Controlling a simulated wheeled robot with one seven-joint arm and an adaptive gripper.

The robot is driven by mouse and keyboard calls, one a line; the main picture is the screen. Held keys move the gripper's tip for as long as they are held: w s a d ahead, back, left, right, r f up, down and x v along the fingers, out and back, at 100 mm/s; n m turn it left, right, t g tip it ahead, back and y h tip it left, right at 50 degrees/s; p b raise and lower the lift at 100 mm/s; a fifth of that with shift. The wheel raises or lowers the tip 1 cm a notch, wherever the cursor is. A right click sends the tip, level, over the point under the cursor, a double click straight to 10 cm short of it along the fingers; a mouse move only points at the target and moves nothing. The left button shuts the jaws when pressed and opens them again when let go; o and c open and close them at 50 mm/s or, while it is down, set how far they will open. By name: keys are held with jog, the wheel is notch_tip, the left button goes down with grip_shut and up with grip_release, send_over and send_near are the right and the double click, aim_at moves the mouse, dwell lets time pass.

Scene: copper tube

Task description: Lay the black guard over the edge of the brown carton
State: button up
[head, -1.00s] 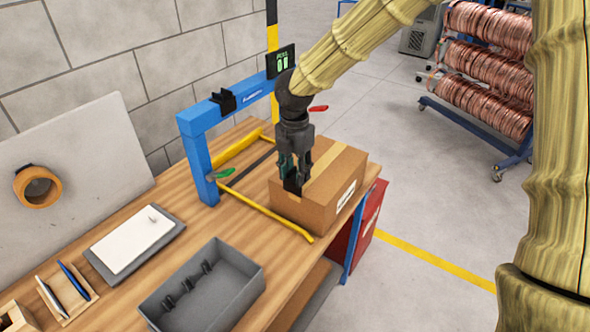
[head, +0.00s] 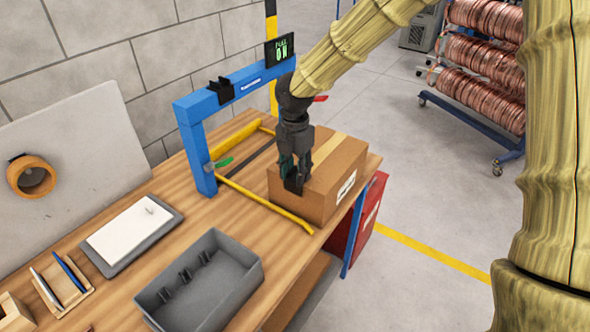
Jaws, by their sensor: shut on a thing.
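The brown carton (head: 295,205) stands on the far right end of the wooden bench, with a tape strip along its top and a white label on its right side. My gripper (head: 295,183) points down at the carton's near left top edge. It is shut on the black guard (head: 294,185), a small dark piece mostly hidden between the dark fingers. The guard overlaps the carton edge in the head view. I cannot tell whether it touches or rests on the edge.
A blue frame (head: 195,145) with a black holder (head: 222,90) and a display (head: 280,48) stands left of the carton. A yellow bar (head: 265,203) lies close before it. A grey tray (head: 245,285) with dark clips is nearer. A red box (head: 370,215) is below right.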

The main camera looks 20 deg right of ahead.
jog(key=shift+w+d+f, duration=0.1)
jog(key=shift+w+d, duration=0.05)
dwell(0.6)
jog(key=o, duration=1.1)
